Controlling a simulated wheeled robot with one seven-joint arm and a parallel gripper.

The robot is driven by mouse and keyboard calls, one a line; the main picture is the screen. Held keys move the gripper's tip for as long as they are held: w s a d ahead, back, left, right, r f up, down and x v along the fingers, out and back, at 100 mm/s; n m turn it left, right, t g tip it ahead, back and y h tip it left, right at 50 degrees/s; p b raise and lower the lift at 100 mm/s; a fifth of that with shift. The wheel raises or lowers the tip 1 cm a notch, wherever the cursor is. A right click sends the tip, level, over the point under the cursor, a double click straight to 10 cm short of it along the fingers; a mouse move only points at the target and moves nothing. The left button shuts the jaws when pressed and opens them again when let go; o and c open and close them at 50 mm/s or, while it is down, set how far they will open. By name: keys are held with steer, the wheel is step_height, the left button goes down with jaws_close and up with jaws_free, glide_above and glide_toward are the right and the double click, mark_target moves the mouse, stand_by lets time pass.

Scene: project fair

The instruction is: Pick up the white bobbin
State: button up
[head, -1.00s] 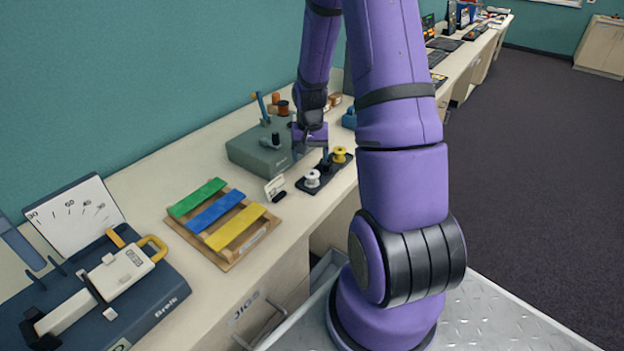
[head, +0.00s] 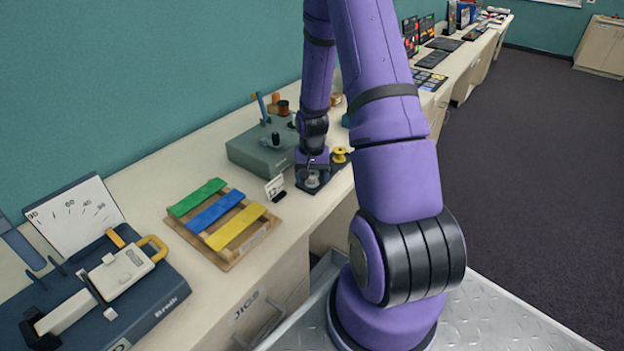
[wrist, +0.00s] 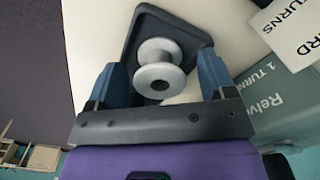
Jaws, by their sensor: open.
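The white bobbin (wrist: 158,68) stands on a dark tray (wrist: 186,35) in the wrist view. In the head view the bobbin (head: 313,181) is mostly covered by my gripper (head: 312,172). In the wrist view my gripper (wrist: 160,80) is open, with one blue-grey finger on each side of the bobbin and a gap showing around it. I cannot tell whether either finger touches it. A yellow bobbin (head: 340,154) stands at the far end of the same tray.
A grey-green box (head: 258,154) stands left of the tray. A small white card (head: 275,188) is close by. A wooden rack with green, blue and yellow bars (head: 238,228) lies nearer on the bench.

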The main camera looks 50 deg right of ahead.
steer(key=c, duration=1)
steer(key=shift+o, duration=0.2)
steer(key=shift+r, duration=0.15)
